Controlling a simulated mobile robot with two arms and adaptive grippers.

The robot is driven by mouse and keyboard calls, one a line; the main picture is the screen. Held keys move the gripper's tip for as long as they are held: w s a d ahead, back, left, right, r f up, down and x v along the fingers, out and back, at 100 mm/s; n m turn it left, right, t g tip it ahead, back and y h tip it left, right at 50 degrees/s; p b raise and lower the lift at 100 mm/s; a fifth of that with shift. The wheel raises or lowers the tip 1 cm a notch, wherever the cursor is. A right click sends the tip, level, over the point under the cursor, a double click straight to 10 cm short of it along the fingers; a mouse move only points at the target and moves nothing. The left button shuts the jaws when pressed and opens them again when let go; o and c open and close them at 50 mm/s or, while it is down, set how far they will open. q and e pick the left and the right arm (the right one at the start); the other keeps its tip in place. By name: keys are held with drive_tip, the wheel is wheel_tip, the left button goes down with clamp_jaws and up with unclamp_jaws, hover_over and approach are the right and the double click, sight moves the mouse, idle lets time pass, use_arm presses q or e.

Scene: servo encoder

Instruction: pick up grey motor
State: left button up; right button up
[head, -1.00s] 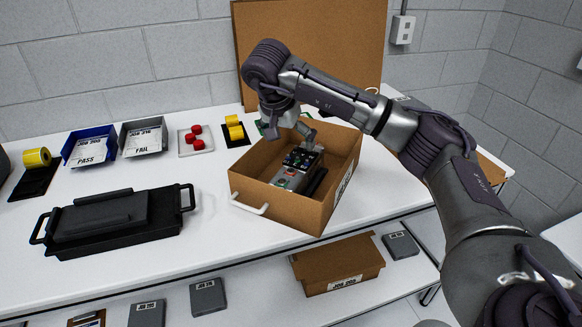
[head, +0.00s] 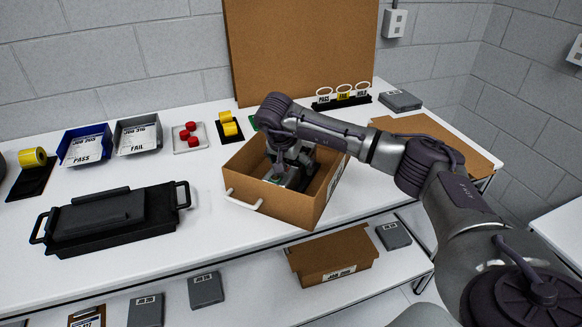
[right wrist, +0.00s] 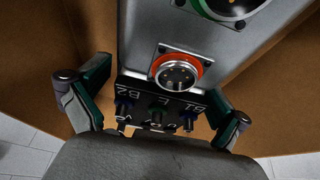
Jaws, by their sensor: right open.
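The grey motor (right wrist: 190,30) lies inside the open cardboard box (head: 308,207) on the table. In the right wrist view it has a grey body, an orange-ringed round connector and a black terminal block (right wrist: 160,105) with several coloured studs. In the head view, my right arm and gripper hide most of the motor (head: 276,179). My right gripper (right wrist: 155,112) is open, reaching down into the box, with one finger on each side of the terminal-block end. I cannot tell whether the fingers touch it. My left gripper does not show.
The box walls stand close around my right gripper, with a white handle (head: 243,200) at the front left. A black lidded case (head: 110,220) is to the left. PASS (head: 86,146) and FAIL (head: 139,136) bins stand behind it. A brown board (head: 300,50) stands at the back.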

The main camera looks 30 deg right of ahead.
drive_tip(key=c, duration=1.7)
drive_tip(key=shift+w+r, duration=0.1)
drive_tip(key=shift+r, duration=0.05)
drive_tip(key=shift+c, duration=0.8)
drive_tip(key=shift+r, duration=0.15)
